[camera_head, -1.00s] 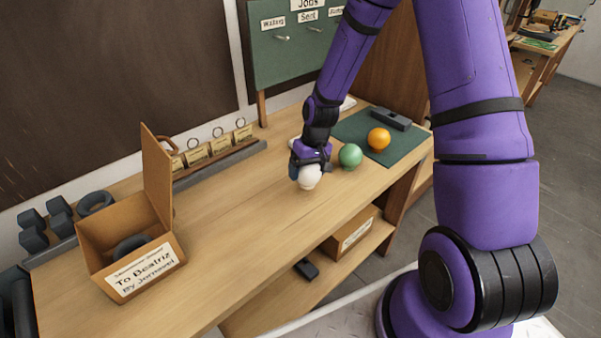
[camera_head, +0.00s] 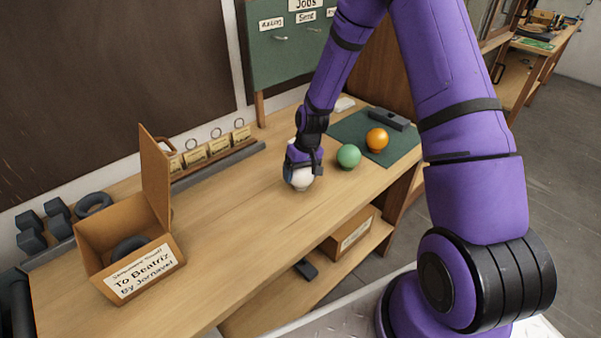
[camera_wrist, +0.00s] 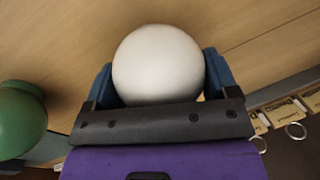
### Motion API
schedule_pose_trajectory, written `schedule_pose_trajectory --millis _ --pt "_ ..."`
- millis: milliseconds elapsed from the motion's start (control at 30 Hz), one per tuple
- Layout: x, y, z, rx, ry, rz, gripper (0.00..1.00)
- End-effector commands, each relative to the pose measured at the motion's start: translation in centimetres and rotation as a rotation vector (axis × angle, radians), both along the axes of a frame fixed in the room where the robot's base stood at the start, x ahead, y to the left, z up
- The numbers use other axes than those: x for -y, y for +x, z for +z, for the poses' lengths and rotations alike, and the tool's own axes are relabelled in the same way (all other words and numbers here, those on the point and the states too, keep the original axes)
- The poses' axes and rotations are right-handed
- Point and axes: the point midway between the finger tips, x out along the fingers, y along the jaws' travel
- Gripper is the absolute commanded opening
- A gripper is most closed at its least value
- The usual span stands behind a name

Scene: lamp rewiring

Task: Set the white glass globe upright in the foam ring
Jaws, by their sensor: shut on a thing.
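My gripper (camera_head: 301,172) is shut on the white glass globe (camera_head: 300,181) over the middle of the bench. In the wrist view the globe (camera_wrist: 158,64) sits between the two blue fingers. Whether the globe touches the bench top is hard to tell. A dark foam ring (camera_head: 130,248) lies inside the open cardboard box (camera_head: 98,240) at the left, well away from my gripper. Another dark ring (camera_head: 94,204) lies behind the box, near the wall.
A green globe (camera_head: 348,157) and an orange globe (camera_head: 377,139) are at the right, by a green mat (camera_head: 350,127). The box's raised flap (camera_head: 156,183) stands on its right side. Tags with rings (camera_head: 195,156) line the back. The bench between is clear.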

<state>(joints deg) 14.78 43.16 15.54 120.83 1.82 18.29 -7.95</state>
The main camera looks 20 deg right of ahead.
Motion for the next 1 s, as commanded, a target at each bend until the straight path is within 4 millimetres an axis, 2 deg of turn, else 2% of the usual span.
schedule_pose_trajectory --millis 33,67,133,367,533,1000 --pt "0.0 0.0 -0.2 0.000 0.000 0.000 0.56" --pt "0.0 0.0 -0.2 0.000 0.000 0.000 0.85" --pt "0.0 0.0 -0.1 0.000 0.000 0.000 1.00" --pt "0.0 0.0 -0.1 0.000 0.000 0.000 1.00" --pt "0.2 0.1 1.1 0.003 -0.001 -0.001 1.00" --pt "1.9 0.1 9.4 0.004 -0.001 -0.001 1.00"
